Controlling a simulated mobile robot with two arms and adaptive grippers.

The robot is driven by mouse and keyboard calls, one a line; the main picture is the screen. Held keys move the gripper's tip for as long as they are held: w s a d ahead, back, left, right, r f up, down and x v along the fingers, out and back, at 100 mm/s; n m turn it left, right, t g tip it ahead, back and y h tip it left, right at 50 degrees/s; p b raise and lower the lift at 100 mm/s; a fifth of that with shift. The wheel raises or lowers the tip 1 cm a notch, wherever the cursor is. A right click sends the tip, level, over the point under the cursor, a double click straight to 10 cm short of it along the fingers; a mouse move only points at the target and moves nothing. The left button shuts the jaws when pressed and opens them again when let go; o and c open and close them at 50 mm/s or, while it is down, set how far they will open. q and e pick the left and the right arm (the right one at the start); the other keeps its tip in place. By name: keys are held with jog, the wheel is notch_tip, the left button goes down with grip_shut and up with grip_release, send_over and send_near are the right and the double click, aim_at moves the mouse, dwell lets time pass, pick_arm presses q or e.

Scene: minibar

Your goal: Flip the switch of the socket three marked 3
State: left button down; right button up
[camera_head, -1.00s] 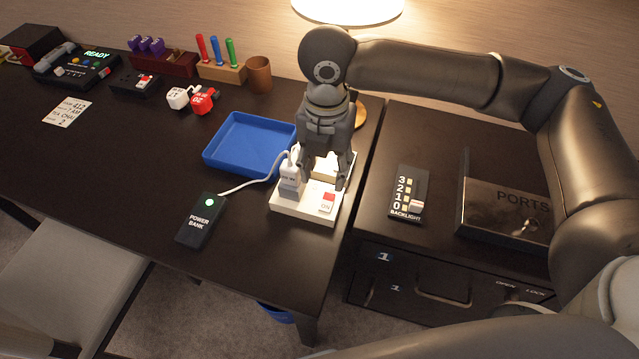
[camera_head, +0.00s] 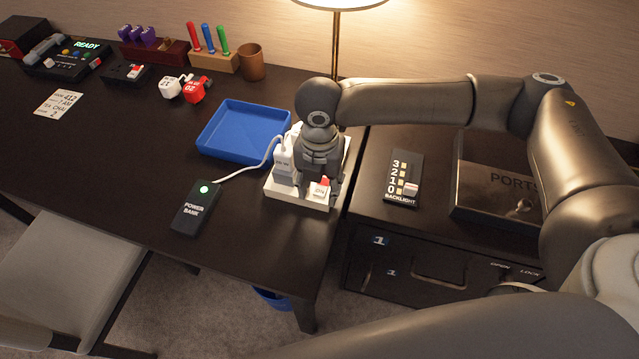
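A white socket strip (camera_head: 276,190) lies at the right end of the dark desk. A white charger (camera_head: 284,160) is plugged into its left part. A rocker switch (camera_head: 320,190), white with a red part, shows at its front right. My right gripper (camera_head: 320,178) points down over the strip, right behind this switch, at or very near it. The gripper hides the strip's middle, and its fingertips are hard to make out. No number 3 can be read on the strip. My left gripper is out of view.
A cable runs from the charger to a power bank (camera_head: 196,206) with a green light. A blue tray (camera_head: 243,131) lies behind left of the strip. A backlight slider panel (camera_head: 404,178) and a ports box (camera_head: 500,190) are to the right. The desk's front middle is clear.

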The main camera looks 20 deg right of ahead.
jog(key=c, duration=0.5)
grip_shut()
jog(key=shift+r+p, duration=0.2)
jog(key=shift+p, duration=0.2)
jog(key=p, duration=0.1)
jog(key=g+y+p, duration=0.1)
jog(key=p, duration=0.1)
jog(key=shift+w+d+r+g, duration=0.1)
jog(key=shift+w+r+g, duration=0.1)
jog(key=shift+g, duration=0.1)
jog(key=shift+w+d+f+g+y+p, duration=0.15)
jog(key=shift+g+y+p, duration=0.15)
jog(key=shift+g+p, duration=0.15)
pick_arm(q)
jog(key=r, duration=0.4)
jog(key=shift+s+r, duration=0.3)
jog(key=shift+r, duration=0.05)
pick_arm(e)
jog(key=o, duration=0.6)
grip_release()
jog(key=shift+c, duration=0.2)
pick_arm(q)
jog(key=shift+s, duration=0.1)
